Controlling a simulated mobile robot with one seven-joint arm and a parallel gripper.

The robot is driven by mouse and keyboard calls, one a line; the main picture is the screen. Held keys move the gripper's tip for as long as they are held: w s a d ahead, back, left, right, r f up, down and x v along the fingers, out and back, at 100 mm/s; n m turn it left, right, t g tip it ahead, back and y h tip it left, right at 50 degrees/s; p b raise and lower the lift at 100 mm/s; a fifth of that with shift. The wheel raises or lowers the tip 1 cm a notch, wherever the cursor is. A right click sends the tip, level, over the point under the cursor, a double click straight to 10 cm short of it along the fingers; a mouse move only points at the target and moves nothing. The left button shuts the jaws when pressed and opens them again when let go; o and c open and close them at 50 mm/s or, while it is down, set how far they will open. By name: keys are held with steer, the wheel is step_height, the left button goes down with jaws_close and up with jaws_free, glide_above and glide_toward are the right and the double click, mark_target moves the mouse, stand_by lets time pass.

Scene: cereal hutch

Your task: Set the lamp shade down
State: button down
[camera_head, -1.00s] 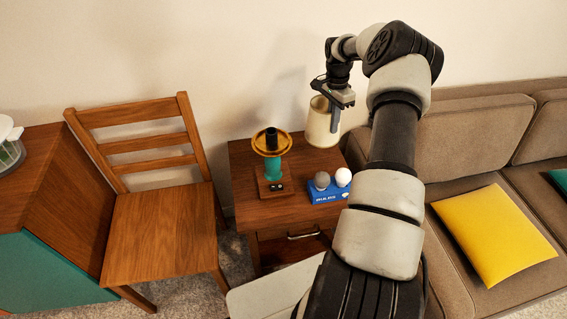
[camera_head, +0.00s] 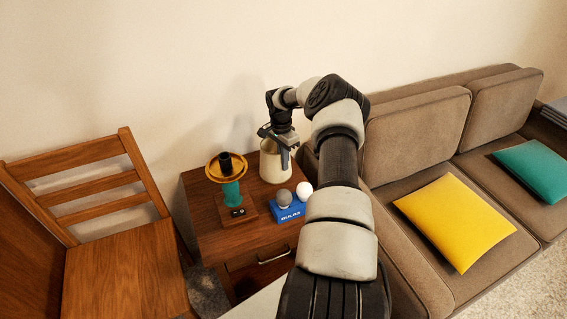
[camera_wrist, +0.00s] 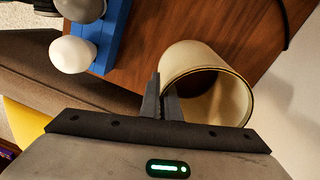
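The lamp shade (camera_head: 276,164) is a cream, open cylinder at the back right of the wooden nightstand (camera_head: 212,238). It is upright, at or just above the top; I cannot tell if it touches. In the wrist view the shade (camera_wrist: 232,98) shows its open rim. My gripper (camera_head: 284,150) is at the shade's upper edge. In the wrist view its fingers (camera_wrist: 161,98) are close together with the shade's wall between them.
A blue box (camera_head: 289,213) with a grey bulb (camera_head: 284,197) and a white bulb (camera_head: 304,189) sits in front of the shade. A wooden chair (camera_head: 115,250) stands left, a brown sofa (camera_head: 418,130) right. The wall is behind.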

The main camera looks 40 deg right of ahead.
steer(key=shift+r, duration=0.1)
steer(key=shift+f, duration=0.2)
steer(key=c, duration=2)
jaws_free()
steer(key=r, duration=0.4)
steer(key=r+p, duration=0.1)
steer(key=r, duration=0.3)
steer(key=w+r, duration=0.1)
steer(key=r, duration=0.3)
steer(key=shift+r+p, duration=0.2)
steer(key=shift+p, duration=0.1)
